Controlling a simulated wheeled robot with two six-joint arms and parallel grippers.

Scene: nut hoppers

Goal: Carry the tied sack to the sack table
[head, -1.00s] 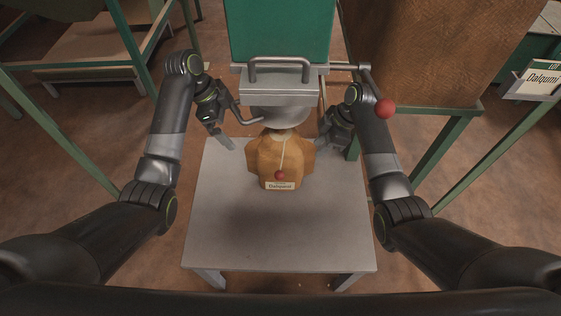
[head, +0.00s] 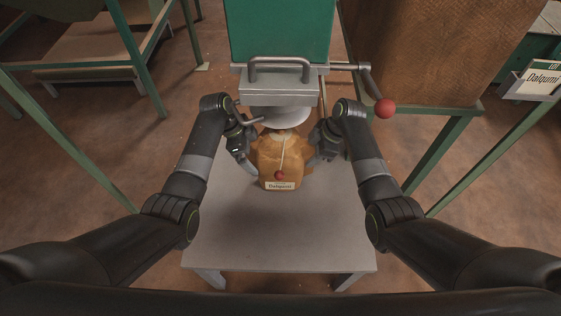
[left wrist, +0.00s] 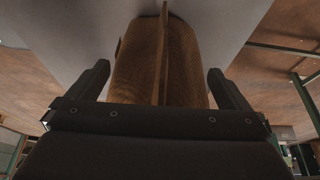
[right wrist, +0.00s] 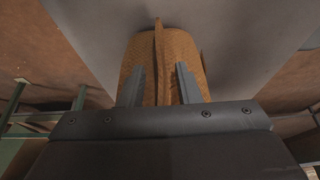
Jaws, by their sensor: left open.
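The tan sack (head: 282,155) stands upright on a grey table (head: 280,235), below the hopper spout (head: 280,117). Its neck has a pale cord with a red bead, and its front label (head: 280,185) reads "Dalgumi". My left gripper (head: 249,164) is open at the sack's left side. In the left wrist view the sack (left wrist: 185,60) and its upright seam lie between the wide-set fingers. My right gripper (head: 314,162) is at the sack's right side. In the right wrist view its fingers are closer together, with gaps beside the sack's seam (right wrist: 158,60). I cannot tell which table is the sack table.
A green hopper (head: 278,35) rises behind the sack. A lever with a red knob (head: 385,108) sticks out at right, by a brown hopper (head: 430,50). A card holder (head: 535,84) reading "Dalgumi" is at far right. A low table (head: 95,50) stands upper left. The grey table's front is clear.

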